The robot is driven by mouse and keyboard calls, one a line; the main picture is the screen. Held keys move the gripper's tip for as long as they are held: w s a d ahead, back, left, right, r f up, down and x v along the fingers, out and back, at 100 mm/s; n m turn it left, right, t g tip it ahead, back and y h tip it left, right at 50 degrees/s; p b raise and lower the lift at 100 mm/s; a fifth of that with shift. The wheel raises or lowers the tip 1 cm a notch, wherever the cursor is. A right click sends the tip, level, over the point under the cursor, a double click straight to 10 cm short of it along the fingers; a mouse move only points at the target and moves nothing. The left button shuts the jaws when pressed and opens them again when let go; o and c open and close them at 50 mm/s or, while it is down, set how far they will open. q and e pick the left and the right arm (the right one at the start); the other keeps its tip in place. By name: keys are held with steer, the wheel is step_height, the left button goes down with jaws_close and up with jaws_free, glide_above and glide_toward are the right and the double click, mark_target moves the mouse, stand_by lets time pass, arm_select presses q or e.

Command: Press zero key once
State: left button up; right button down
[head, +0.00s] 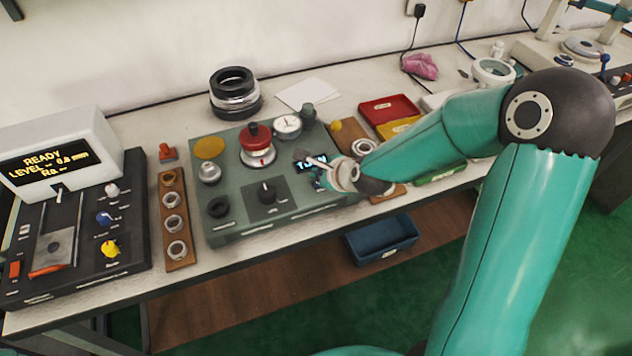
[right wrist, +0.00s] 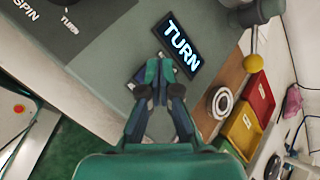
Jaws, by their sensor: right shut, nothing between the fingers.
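My right gripper (head: 319,181) is shut and empty, low over the front right of the grey-green bench unit (head: 232,226), just below its small display (head: 303,157). In the right wrist view, the closed fingertips (right wrist: 160,68) point at the panel close to the display (right wrist: 179,46), which reads "TURN". I cannot make out a zero key; the fingers cover the panel there. A small pale patch shows beside the left finger, too small to identify. I cannot tell whether the fingertips touch the panel. My left gripper is not in view.
The unit carries a red-topped spindle (head: 256,143), a dial gauge (head: 287,126) and a black knob (head: 267,191). A rack of rings (head: 174,221) and a black device with a "READY" screen (head: 50,162) stand left. Red (head: 388,109) and yellow bins lie right.

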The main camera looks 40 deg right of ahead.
steer(key=shift+r+p, duration=1.8)
steer(key=shift+r, duration=0.75)
steer(key=shift+f, duration=0.1)
